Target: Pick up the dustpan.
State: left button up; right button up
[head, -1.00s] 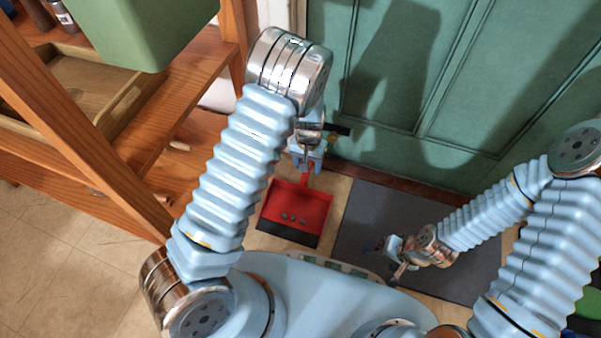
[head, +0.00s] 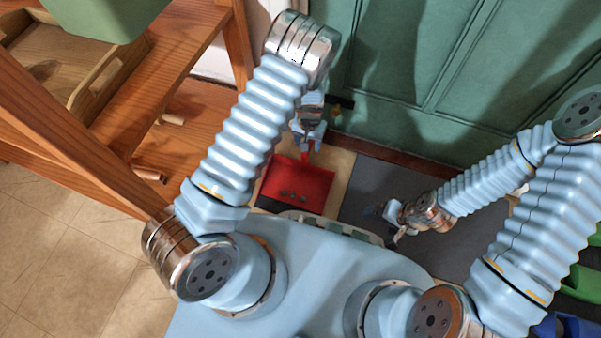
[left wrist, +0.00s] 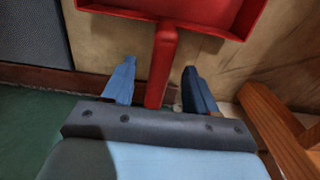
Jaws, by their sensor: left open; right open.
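The red dustpan (head: 296,187) lies on the floor in front of the green door, with several small grey bits in its pan. Its handle points toward the door. My left gripper (head: 309,140) is above the handle end. In the left wrist view the red handle (left wrist: 162,65) runs between the two blue fingers of my left gripper (left wrist: 160,85), which stand apart with gaps on both sides. The pan's edge shows at the top of that view. My right gripper (head: 388,223) is open and empty over the grey mat, away from the dustpan.
A wooden shelf unit (head: 190,70) stands to the left of the dustpan, with a tray (head: 60,60) and a green bin (head: 105,15) on it. The green door (head: 430,70) is close behind. A grey mat (head: 370,185) lies to the right.

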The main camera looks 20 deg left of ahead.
pick_arm(q)
notch_tip(320, 180, down, 4)
jog(key=shift+r+b, duration=0.1)
jog(key=shift+b, duration=0.3)
jog(key=shift+r, duration=0.1)
grip_shut()
pick_arm(e)
jog(key=shift+f, duration=0.6)
pick_arm(q)
jog(key=shift+r, duration=0.15)
pick_arm(e)
jog(key=shift+r, duration=0.1)
